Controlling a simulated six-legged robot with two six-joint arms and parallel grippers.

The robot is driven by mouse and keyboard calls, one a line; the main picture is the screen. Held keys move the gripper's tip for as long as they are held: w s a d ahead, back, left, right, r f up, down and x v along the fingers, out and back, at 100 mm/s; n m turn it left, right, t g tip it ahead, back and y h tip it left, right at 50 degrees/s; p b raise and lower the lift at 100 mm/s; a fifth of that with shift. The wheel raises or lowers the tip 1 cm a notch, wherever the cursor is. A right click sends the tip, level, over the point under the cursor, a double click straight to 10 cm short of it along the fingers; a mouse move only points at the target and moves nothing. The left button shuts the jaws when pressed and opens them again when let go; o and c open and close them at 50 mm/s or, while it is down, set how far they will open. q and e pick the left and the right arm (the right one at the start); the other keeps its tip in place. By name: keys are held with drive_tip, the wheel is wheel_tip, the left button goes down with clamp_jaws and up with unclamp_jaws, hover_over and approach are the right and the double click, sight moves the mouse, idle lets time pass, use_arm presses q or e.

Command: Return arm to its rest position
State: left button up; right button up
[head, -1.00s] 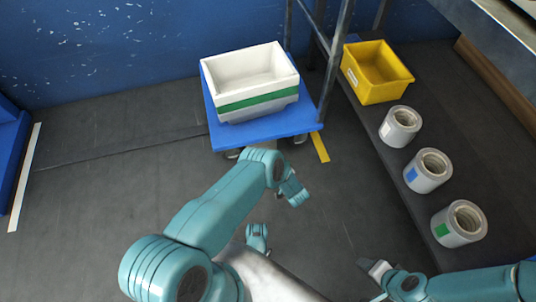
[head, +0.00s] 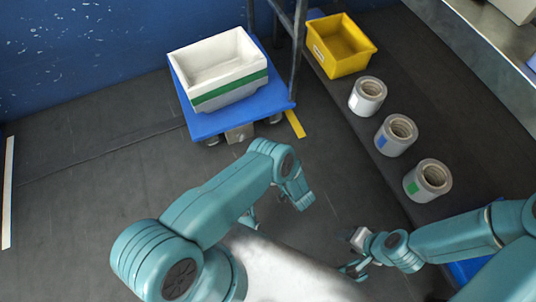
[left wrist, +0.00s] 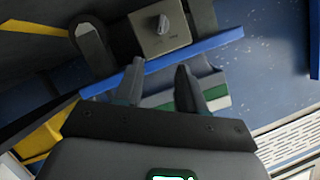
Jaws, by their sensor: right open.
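My right gripper (head: 352,253) comes in from the lower right in the head view. It is open and empty, with its jaws apart above the dark floor. My left arm is bent in the lower middle of the head view, its end hanging down and partly hidden by its own links. In the left wrist view, the left gripper (left wrist: 160,75) has its two dark fingers spread apart with nothing between them. Beyond them are the blue cart deck (left wrist: 200,52) and the green-striped bin (left wrist: 218,100), which is apart from the fingers.
A white bin with a green stripe (head: 220,68) stands in a stack on a blue cart (head: 210,126). A yellow bin (head: 342,50) and three rolls, labelled white (head: 367,97), blue (head: 396,136) and green (head: 427,182), line the dark strip at right. The floor between is clear.

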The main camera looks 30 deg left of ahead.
use_arm(q)
drive_tip(key=w+a+r+t+h, duration=0.1)
drive_tip(key=w+a+r+h, duration=0.1)
drive_tip(key=w+a+r, duration=0.35)
drive_tip(key=w+a+r+t+h, duration=0.1)
drive_tip(key=w+a+r+h, duration=0.15)
drive_tip(key=r, duration=0.55)
drive_tip(key=s+d+m+g+h, duration=0.2)
drive_tip(key=s+d+g+h, duration=0.35)
drive_tip(key=s, duration=0.75)
drive_tip(key=s+d+m+g+h, duration=0.1)
drive_tip(key=s+d+g+h, duration=0.1)
drive_tip(key=s+d+h, duration=0.75)
drive_tip(key=s+d+r+y+p, duration=0.1)
drive_tip(key=s+r+p, duration=0.1)
drive_tip(key=r+p, duration=1.5)
drive_tip(key=s+d+r+y+p, duration=0.1)
drive_tip(key=s+r+y+p, duration=0.1)
drive_tip(key=r+p, duration=1.5)
drive_tip(key=shift+s+m+g, duration=0.15)
drive_tip(key=shift+m+g, duration=0.2)
drive_tip(key=shift+m, duration=0.05)
use_arm(e)
wheel_tip(320, 180, up, 33)
drive_tip(key=s+a, duration=0.1)
drive_tip(key=shift+s+a+r+n+g, duration=0.15)
drive_tip(key=shift+s+r+n+g, duration=0.05)
drive_tip(key=shift+n+g, duration=0.1)
use_arm(q)
drive_tip(key=shift+d, duration=0.1)
